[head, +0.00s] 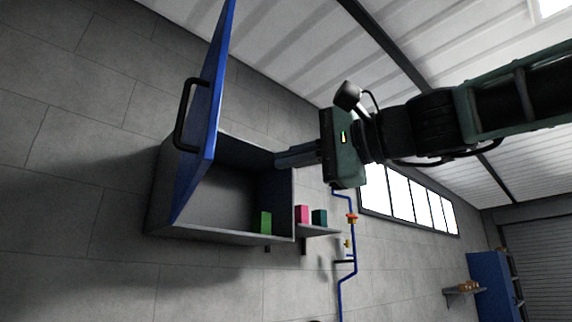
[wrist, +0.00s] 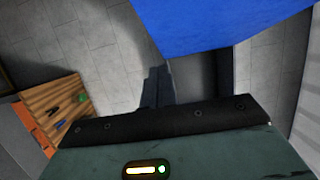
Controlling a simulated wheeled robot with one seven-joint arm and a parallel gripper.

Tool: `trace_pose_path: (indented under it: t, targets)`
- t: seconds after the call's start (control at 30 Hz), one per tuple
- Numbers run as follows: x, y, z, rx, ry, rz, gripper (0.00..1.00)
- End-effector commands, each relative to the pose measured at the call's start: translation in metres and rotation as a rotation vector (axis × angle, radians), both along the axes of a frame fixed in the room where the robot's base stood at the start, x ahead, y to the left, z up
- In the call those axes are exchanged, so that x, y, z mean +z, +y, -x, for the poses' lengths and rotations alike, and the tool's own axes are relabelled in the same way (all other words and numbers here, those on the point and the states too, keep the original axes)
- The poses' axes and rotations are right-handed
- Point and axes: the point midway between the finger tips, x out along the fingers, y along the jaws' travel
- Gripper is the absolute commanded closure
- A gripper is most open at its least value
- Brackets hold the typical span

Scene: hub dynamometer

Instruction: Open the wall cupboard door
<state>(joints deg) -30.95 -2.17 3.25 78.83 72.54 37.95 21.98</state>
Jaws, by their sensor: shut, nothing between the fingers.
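The wall cupboard (head: 220,238) is a grey box on the block wall in the head view. Its blue door (head: 212,85) stands swung wide open at the left side, with a black bar handle (head: 183,115) on its outer face. The open front shows a green block (head: 261,222) inside. My gripper (head: 278,160) is shut and empty, its fingertips by the cupboard's right upper edge, apart from the handle. In the wrist view the shut fingers (wrist: 157,85) are below the blue door (wrist: 215,20); I cannot tell whether they touch the cupboard.
A small shelf (head: 322,231) right of the cupboard holds a pink block (head: 302,214) and a dark teal block (head: 319,216). A blue pipe (head: 354,250) with a valve runs down the wall. The wrist view shows a wooden surface (wrist: 60,100) with small items at left.

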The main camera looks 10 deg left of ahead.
Motion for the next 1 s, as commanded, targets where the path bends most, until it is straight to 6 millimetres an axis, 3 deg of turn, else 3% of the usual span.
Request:
trace_pose_path:
  t: [0.5,0.9,1.0]
  targets:
    - [-0.002,-0.059,0.049,0.002,-0.002,0.000,1.00]
    - [0.000,-0.065,0.054,0.002,0.000,0.001,1.00]
    - [-0.021,-0.060,0.049,-0.003,0.004,0.046,1.00]
